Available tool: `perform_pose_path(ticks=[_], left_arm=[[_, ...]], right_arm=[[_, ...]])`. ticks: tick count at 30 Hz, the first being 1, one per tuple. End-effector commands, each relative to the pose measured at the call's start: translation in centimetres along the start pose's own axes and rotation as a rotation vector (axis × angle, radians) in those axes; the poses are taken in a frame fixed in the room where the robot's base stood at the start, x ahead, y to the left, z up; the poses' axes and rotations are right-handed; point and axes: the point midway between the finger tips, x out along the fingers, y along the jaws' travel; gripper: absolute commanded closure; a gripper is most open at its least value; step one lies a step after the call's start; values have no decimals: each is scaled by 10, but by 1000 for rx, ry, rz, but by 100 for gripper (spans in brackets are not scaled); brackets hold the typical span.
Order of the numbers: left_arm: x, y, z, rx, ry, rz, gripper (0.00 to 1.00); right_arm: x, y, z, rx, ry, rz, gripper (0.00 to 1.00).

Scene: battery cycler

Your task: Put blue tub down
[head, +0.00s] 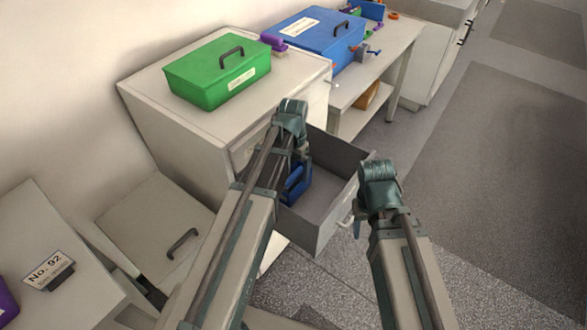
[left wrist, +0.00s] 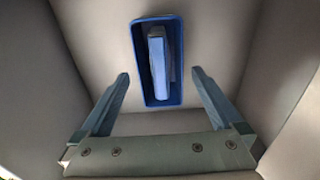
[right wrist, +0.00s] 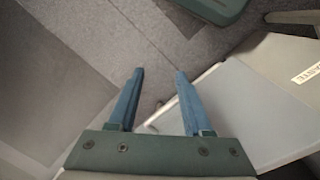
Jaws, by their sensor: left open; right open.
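The blue tub (left wrist: 177,90) stands on the floor of the open drawer, in the left wrist view. It holds a light blue block-like item (left wrist: 157,60). In the head view the tub (head: 296,184) is partly hidden by my left arm. My left gripper (left wrist: 160,83) is open and empty above the drawer, apart from the tub, with the tub beyond its fingertips. My right gripper (right wrist: 158,74) is open and empty near the drawer's outer front edge and handle.
The grey drawer (head: 325,207) is pulled out from a white cabinet (head: 180,128). A green box (head: 217,72) sits on the cabinet top. A blue box (head: 313,40) and small tools stand on the bench behind. Open floor (head: 490,170) lies right.

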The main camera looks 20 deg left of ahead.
Motion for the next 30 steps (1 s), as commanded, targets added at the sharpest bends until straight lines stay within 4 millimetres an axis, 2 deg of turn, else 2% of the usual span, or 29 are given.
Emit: perform_pose_path(ticks=[1,9,13,18,30], left_arm=[[-17,0,0,0,0,0,0],[-59,0,0,0,0,0,0],[-73,0,0,0,0,0,0],[-80,0,0,0,0,0,0],[-78,0,0,0,0,0,0]], right_arm=[[-17,2,1,0,0,0,50],[-58,6,3,0,0,0,50],[-73,7,4,0,0,0,50],[-79,8,5,0,0,0,50],[-78,8,5,0,0,0,50]])
